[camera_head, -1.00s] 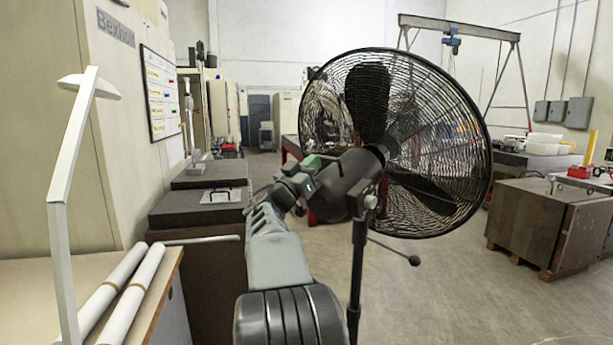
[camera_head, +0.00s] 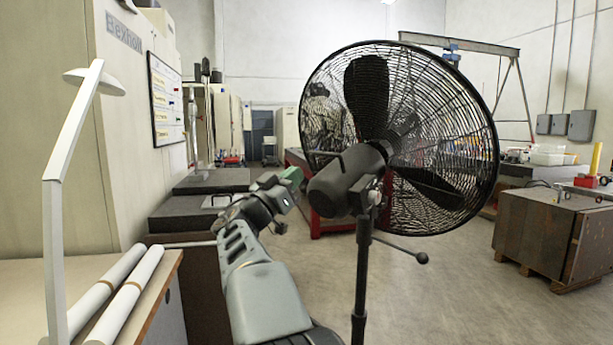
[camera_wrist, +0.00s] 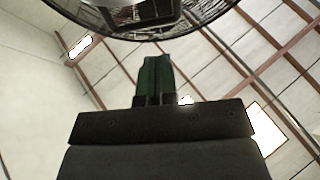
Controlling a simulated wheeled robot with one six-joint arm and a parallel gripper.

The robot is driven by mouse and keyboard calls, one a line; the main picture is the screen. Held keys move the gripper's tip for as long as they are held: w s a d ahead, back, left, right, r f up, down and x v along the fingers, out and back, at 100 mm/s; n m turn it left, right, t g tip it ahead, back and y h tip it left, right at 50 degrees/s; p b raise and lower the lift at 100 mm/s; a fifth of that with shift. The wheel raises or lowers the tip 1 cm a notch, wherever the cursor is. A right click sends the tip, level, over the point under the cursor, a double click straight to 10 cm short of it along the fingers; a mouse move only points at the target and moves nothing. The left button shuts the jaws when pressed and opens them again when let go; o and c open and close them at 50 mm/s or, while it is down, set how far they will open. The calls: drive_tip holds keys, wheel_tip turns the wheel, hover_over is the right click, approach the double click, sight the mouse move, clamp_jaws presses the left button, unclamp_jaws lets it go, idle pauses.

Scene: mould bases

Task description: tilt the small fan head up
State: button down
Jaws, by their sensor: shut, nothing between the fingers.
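The black fan head (camera_head: 430,110) stands on a thin dark pole (camera_head: 360,275), its round wire cage facing away from me. Its motor housing (camera_head: 345,182) points toward me and left, with the rear end lower than the cage end. A small lever with a round knob (camera_head: 421,258) sticks out at the lower right. My gripper (camera_head: 297,174) is just left of the housing, its green fingers together and empty; whether they touch the housing is unclear. In the wrist view, the shut fingers (camera_wrist: 155,75) point toward the dark fan cage edge (camera_wrist: 130,35).
A bench (camera_head: 150,300) with white rolls (camera_head: 125,300) and a white lamp (camera_head: 65,190) is at the left. Dark blocks (camera_head: 212,180) stand behind my arm. A brown cabinet (camera_head: 545,235) stands at the right, with open floor between it and the fan.

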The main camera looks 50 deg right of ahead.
drive_tip(key=shift+b+v, duration=0.5)
drive_tip(key=shift+v, duration=2.2)
drive_tip(key=shift+f, duration=0.1)
